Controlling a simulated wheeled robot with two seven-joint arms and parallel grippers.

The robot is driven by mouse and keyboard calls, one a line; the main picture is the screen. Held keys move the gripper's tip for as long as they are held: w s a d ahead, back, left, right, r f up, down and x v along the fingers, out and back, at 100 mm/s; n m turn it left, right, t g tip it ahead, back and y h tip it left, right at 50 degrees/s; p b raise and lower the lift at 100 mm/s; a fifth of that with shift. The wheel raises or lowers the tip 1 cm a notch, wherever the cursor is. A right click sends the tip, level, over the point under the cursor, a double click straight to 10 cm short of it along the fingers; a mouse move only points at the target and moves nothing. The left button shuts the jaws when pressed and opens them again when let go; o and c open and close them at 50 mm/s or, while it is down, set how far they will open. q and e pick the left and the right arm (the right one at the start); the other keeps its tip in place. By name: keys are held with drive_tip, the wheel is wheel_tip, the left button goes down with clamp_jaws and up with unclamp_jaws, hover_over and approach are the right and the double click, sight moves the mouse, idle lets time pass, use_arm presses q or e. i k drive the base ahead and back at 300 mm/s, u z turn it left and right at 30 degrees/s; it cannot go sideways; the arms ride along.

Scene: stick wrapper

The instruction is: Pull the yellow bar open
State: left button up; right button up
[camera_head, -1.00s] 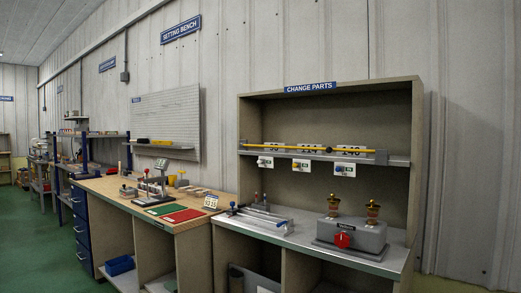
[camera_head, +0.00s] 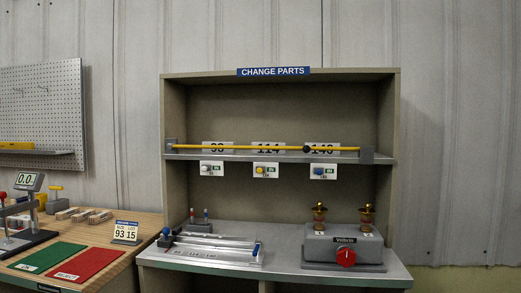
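The yellow bar (camera_head: 255,147) runs level across the front of the upper shelf of the change parts cabinet. Its ends meet a grey bracket (camera_head: 171,146) at the left and another grey bracket (camera_head: 366,155) at the right. A small black knob (camera_head: 307,149) sits on the bar right of its middle. Neither of my grippers is in view.
The lower counter (camera_head: 290,270) holds a grey box (camera_head: 343,247) with a red knob and a metal rail fixture (camera_head: 208,250). A wooden bench (camera_head: 110,258) stands at left.

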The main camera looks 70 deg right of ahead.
sight(306, 149)
drive_tip(key=z, duration=0.7)
drive_tip(key=i, duration=1.1)
drive_tip(key=z, duration=1.35)
drive_tip(key=i, duration=0.2)
drive_tip(key=z, duration=0.2)
